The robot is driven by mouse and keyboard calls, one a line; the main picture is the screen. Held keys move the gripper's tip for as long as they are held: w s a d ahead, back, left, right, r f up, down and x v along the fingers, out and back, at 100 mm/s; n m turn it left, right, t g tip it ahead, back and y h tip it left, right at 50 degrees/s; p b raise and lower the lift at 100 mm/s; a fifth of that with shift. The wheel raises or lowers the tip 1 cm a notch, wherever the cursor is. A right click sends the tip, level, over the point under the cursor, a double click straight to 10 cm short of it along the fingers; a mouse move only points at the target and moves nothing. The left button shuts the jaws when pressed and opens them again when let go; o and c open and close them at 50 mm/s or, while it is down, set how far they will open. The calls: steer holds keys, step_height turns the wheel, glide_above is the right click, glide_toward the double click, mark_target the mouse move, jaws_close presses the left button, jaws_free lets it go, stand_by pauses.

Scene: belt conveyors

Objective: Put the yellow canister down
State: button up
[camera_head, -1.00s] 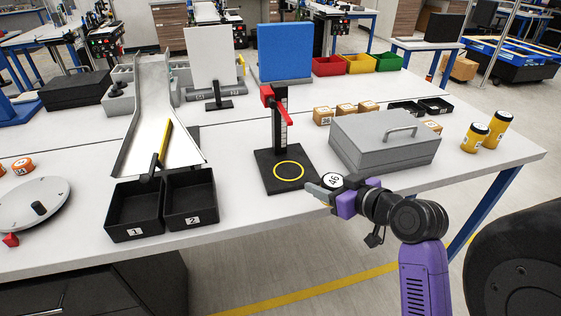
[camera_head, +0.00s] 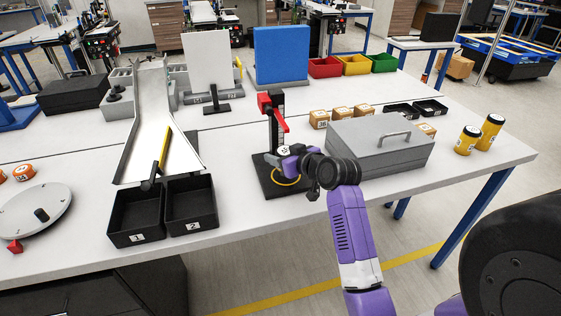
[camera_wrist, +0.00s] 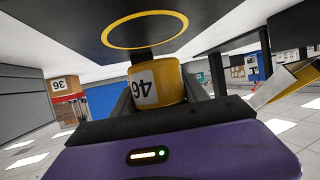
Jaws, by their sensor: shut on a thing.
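The yellow canister (camera_wrist: 155,82) with a white label reading 46 is between the fingers of my gripper (camera_wrist: 158,92) in the wrist view, where things appear upside down. In the head view, my gripper (camera_head: 290,156) is at the black stand (camera_head: 262,183), in front of its upright post. The canister is mostly hidden there; a pale lid shows at the gripper. A yellow ring is marked on the stand's flat base, and it also shows in the wrist view (camera_wrist: 145,12). I cannot tell whether the canister touches the base.
A red lever (camera_head: 279,115) sits on the post just above my gripper. A grey case (camera_head: 375,150) stands close on the right. Two other yellow canisters (camera_head: 467,140) stand at the right. Black bins (camera_head: 138,224) and a chute (camera_head: 150,105) are left.

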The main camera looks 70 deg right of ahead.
steer(key=shift+f, duration=1.4)
steer(key=shift+f, duration=0.2)
steer(key=o, duration=1.5)
steer(key=shift+s, duration=0.1)
steer(key=shift+r, duration=0.15)
steer(key=v, duration=1.1)
steer(key=shift+s+a+r+b, duration=0.2)
steer(key=shift+s+b, duration=0.1)
